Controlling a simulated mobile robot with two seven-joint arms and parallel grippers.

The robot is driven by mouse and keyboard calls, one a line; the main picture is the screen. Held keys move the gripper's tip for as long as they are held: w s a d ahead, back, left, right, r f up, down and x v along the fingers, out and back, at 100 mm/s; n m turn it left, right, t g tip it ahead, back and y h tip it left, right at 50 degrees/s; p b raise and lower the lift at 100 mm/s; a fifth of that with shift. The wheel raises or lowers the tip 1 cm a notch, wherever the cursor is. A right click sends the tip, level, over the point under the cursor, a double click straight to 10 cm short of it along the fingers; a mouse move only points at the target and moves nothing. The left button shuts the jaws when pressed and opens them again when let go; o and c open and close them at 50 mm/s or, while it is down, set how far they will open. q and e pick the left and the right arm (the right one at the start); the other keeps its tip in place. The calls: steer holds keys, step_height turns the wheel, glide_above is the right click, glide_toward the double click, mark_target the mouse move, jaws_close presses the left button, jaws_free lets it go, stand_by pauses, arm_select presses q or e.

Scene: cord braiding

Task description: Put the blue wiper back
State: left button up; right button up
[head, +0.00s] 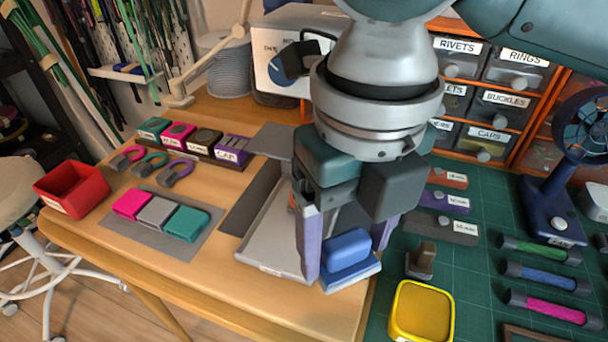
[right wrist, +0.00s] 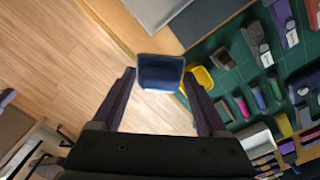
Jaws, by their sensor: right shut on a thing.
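The blue wiper (head: 347,249) has a blue grip block on a paler base. My right gripper (head: 345,264) points down with its purple fingers on either side of the wiper and is shut on it. In the right wrist view the wiper (right wrist: 160,74) sits between the fingertips, with the floor and the table's front edge behind it. It appears held up near that edge, in front of the grey tray (head: 258,250). I cannot tell its exact height. My left gripper is not in view.
A yellow bowl (head: 421,312) stands right of the wiper on the green cutting mat (head: 462,265). Pink, grey and teal blocks lie on a grey pad (head: 165,238) at left, near a red bin (head: 75,188). Labelled drawers (head: 490,105) and a blue fan (head: 548,212) stand at right.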

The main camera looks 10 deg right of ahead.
mark_target(343, 268)
step_height(343, 268, down, 4)
steer(key=shift+f+b, duration=0.1)
steer(key=shift+b, duration=0.3)
steer(key=shift+f+b, duration=0.55)
steer(key=shift+f, duration=1.6)
steer(key=shift+f, duration=0.1)
steer(key=o, duration=1.2)
